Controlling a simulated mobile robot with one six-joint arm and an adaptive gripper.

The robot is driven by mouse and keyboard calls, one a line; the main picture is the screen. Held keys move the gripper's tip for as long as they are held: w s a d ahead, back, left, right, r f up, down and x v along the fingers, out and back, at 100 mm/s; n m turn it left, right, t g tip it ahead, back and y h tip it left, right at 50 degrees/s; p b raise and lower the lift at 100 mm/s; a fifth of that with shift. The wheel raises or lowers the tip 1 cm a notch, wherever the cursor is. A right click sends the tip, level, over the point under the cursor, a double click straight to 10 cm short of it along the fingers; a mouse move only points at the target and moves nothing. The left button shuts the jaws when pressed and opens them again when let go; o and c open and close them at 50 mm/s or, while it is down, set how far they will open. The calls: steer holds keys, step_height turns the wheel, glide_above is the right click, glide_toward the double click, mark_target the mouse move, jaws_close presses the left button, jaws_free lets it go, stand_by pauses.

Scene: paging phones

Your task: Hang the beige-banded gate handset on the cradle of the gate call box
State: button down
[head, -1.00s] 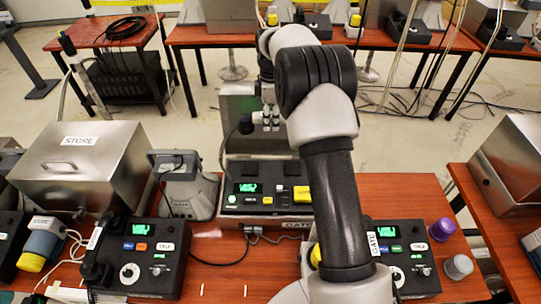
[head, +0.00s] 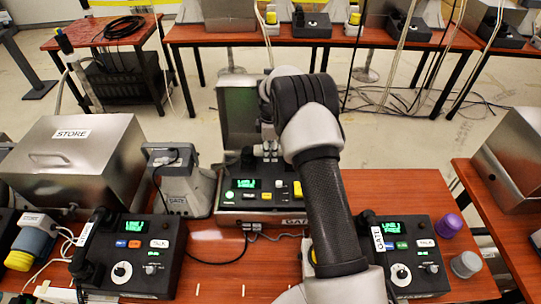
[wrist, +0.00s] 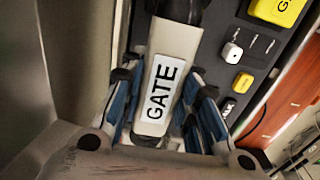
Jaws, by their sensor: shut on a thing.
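My gripper (head: 268,150) is shut on the gate handset, at its beige band with the GATE label (wrist: 162,90) in the wrist view. One black end of the handset (wrist: 182,12) shows beyond the fingers. In the head view a dark handset end (head: 247,157) shows left of the fingers, just above the gate call box (head: 235,203). The box has a lit green display, several buttons and a GATE plate on its front. The cradle is hidden by my gripper and the handset, so I cannot tell whether they touch.
The box's metal lid (head: 237,105) stands upright behind it. A grey GATE unit (head: 178,180) is to its left. Desk phones stand at left (head: 140,255) and right (head: 405,250). The steel STORE box (head: 95,160) is farther left. My arm covers the table right of the call box.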

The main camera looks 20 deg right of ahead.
steer(key=shift+f, duration=0.9)
steer(key=shift+r, duration=0.1)
steer(key=c, duration=1.7)
jaws_free()
steer(key=shift+f, duration=0.25)
steer(key=o, duration=0.5)
steer(key=shift+r, duration=0.1)
